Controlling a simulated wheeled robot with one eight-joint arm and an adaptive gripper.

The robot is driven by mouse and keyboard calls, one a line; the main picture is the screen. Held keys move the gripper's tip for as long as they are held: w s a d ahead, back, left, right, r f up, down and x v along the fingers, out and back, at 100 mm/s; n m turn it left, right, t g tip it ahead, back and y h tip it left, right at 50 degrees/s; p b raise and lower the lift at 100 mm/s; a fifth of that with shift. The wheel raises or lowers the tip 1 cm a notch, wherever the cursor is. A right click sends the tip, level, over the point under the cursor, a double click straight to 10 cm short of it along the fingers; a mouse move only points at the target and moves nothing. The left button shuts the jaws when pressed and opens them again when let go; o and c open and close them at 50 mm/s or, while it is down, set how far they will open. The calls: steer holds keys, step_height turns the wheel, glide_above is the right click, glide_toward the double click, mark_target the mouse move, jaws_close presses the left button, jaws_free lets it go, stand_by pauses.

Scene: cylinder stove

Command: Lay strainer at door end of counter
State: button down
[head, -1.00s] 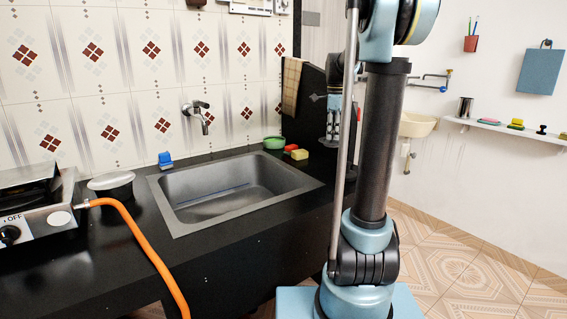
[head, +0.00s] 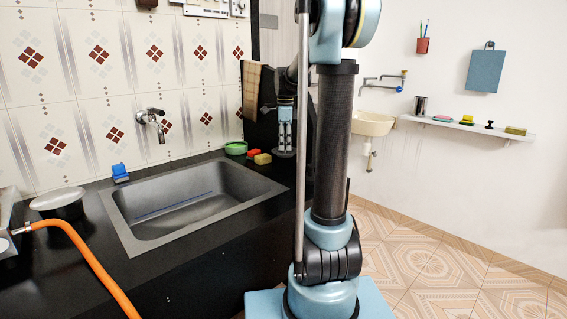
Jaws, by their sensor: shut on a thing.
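My gripper (head: 285,138) hangs pointing down behind my arm column, over the far right end of the black counter (head: 225,232), past the sink. It is shut on the strainer (head: 285,154), which shows only as a small dark grey shape at the fingertips. Its outline is too small and dark to make out. I cannot tell whether it touches the counter. The counter's far right end is partly hidden by my arm.
A steel sink (head: 128,236) fills the counter's middle, under a wall tap (head: 152,122). A green bowl (head: 236,148), red sponge (head: 253,153) and yellow sponge (head: 263,159) lie left of my gripper. A dark panel with a tan cloth (head: 251,90) stands behind. An orange hose (head: 85,255) crosses the front left.

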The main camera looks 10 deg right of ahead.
mark_target(285, 140)
steer(key=shift+f, duration=3.25)
steer(key=c, duration=1.5)
jaws_free()
steer(key=shift+f, duration=0.1)
step_height(285, 140, up, 12)
steer(key=shift+r, duration=0.15)
